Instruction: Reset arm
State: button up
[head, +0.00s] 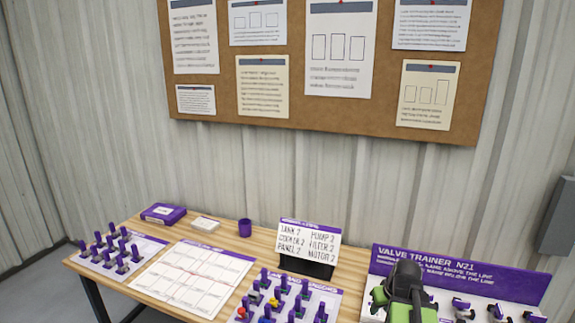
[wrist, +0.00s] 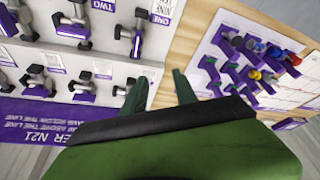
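My arm (head: 408,290), dark with green parts, stands at the lower right of the head view, in front of the valve trainer board. Its fingertips cannot be made out there. In the wrist view my gripper (wrist: 160,82) shows two dark green fingers, spread apart with nothing between them. They point toward the strip of wooden bench between the valve trainer and the tray of coloured-top pieces. The gripper is open and empty.
The valve trainer (head: 462,270) carries several valves. A corrugated wall stands behind.

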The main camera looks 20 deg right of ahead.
jog(key=w+a+f+n+g+y+b, duration=0.1)
jog(key=w+a+n, duration=0.15)
jog(key=a, duration=0.85)
jog(key=w+a+f+n+b, duration=0.1)
jog(key=w+a+f, duration=0.15)
jog(key=a, duration=0.85)
jog(key=s+a+m+g, duration=0.2)
jog(key=s+a, duration=0.3)
jog(key=a, duration=0.5)
jog(key=shift+s+f+g, duration=0.25)
jog(key=shift+f+g, duration=0.15)
jog(key=shift+g, duration=0.2)
jog(key=shift+o, duration=0.2)
jog(key=shift+a, duration=0.1)
